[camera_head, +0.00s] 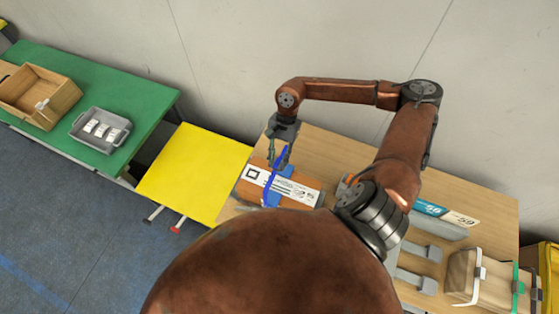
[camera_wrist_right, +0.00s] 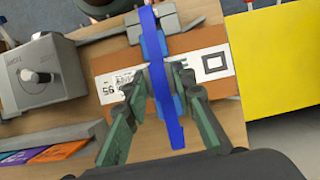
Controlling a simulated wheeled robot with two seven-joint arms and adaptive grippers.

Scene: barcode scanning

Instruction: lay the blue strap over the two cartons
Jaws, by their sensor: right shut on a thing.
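The blue strap (camera_head: 275,163) is a narrow, flat, dark blue band. It hangs at a slant from my right gripper (camera_head: 282,156) in the head view. In the wrist view the strap (camera_wrist_right: 164,85) runs lengthwise between the fingers of my right gripper (camera_wrist_right: 165,88), which is shut on it. Behind it lies an orange-brown carton surface (camera_head: 309,204) with a white printed label. It also shows in the wrist view (camera_wrist_right: 222,85); I cannot tell where one carton ends and the other starts. Whether the strap touches it is unclear. My left gripper is not in view.
Lighter blue pieces (camera_wrist_right: 155,45) lie around the carton middle beside grey blocks (camera_wrist_right: 150,24). A grey box with a knob (camera_wrist_right: 40,75) stands on the wooden table (camera_head: 330,150). A yellow surface (camera_head: 195,170) and green table (camera_head: 80,75) lie left. A beige box (camera_head: 467,275) stands right.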

